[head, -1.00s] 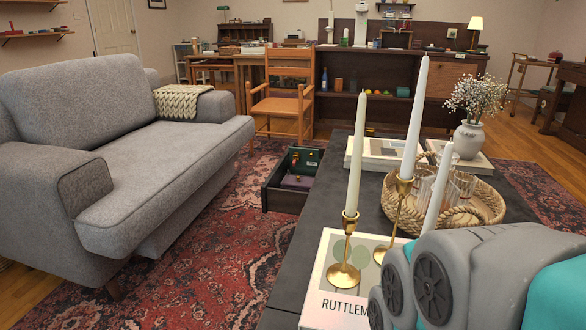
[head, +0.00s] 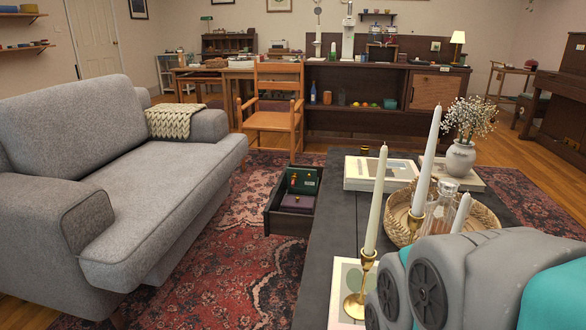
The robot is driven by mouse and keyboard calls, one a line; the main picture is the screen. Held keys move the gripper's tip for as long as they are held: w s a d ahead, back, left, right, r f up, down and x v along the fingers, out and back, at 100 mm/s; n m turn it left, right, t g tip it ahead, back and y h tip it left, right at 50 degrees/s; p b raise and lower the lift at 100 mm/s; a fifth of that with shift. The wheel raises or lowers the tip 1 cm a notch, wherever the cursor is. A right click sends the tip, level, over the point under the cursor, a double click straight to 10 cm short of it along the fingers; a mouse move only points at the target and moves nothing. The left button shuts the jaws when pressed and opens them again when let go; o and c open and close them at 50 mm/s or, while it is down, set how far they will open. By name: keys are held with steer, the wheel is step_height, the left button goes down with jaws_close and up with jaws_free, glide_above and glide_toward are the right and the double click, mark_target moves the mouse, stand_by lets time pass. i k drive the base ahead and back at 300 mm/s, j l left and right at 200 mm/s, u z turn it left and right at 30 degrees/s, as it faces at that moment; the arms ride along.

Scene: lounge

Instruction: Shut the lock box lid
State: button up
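I cannot make out a lock box for certain. An open dark drawer (head: 268,222) juts from the left side of the coffee table (head: 332,200). In it are a green piece (head: 308,181) standing at the back and a flat purple piece (head: 297,202) in front. Whether these are a box and its raised lid is too small to tell. A small orange item (head: 293,181) shows beside the green piece. My gripper is out of view; only grey and teal links of my arm show at the lower right.
The grey sofa (head: 130,190) stands on the left, with rug (head: 210,270) between it and the coffee table. Candles in brass holders (head: 367,285), a woven tray (head: 487,215), books (head: 375,181) and a flower vase (head: 460,159) crowd the table. A wooden chair (head: 272,121) stands behind.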

mark_target(306, 178)
steer(key=u, duration=1.5)
steer(key=i+j+u, duration=0.1)
steer(key=i, duration=0.25)
steer(key=i+j, duration=0.25)
steer(key=i, duration=0.15)
steer(key=i+j+u, duration=0.15)
steer(key=i, duration=0.2)
steer(key=i+l+z, duration=0.15)
steer(key=z, duration=0.25)
steer(key=i+z, duration=0.25)
steer(key=z, duration=0.2)
steer(key=i+z, duration=0.25)
steer(key=z, duration=0.15)
steer(key=i+z, duration=0.2)
steer(key=z, duration=0.25)
steer(key=i+j+z, duration=0.15)
steer(key=z, duration=0.25)
steer(key=i+l+u, duration=0.15)
steer(key=i, duration=0.15)
steer(key=i+l+u, duration=0.15)
steer(key=i, duration=0.2)
